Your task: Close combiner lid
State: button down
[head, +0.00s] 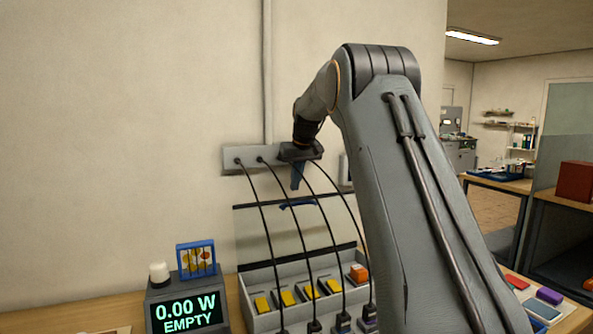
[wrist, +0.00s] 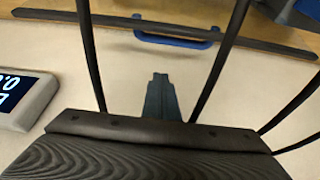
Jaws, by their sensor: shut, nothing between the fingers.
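The combiner (head: 262,321) is a grey box on the bench, with yellow pieces, an orange knob and black cable plugs inside. Its clear lid (head: 285,230) stands raised at the back, with dark bars along its top and bottom edges. A blue handle (head: 299,204) sits at the lid's top edge; it also shows in the wrist view (wrist: 175,38). My gripper (head: 296,187) is shut and empty, pointing down just above the handle. In the wrist view my gripper (wrist: 158,78) appears short of the handle, with a visible gap. My arm hides the combiner's right end.
Several black cables (head: 263,207) run from a grey wall plate (head: 232,158) down into the combiner, passing on both sides of my gripper. A display (head: 187,313) reading 0.00 W EMPTY stands at left. Small coloured items, including a purple one (head: 549,296), lie at right.

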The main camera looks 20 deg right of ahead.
jog(key=shift+s+a+f+p, duration=0.1)
jog(key=shift+s+f+p, duration=0.65)
jog(key=shift+f, duration=0.1)
jog(key=shift+s+f+p, duration=0.6)
jog(key=shift+f+p, duration=0.15)
jog(key=shift+f, duration=0.1)
jog(key=shift+s+b, duration=0.15)
jog(key=shift+b, duration=0.15)
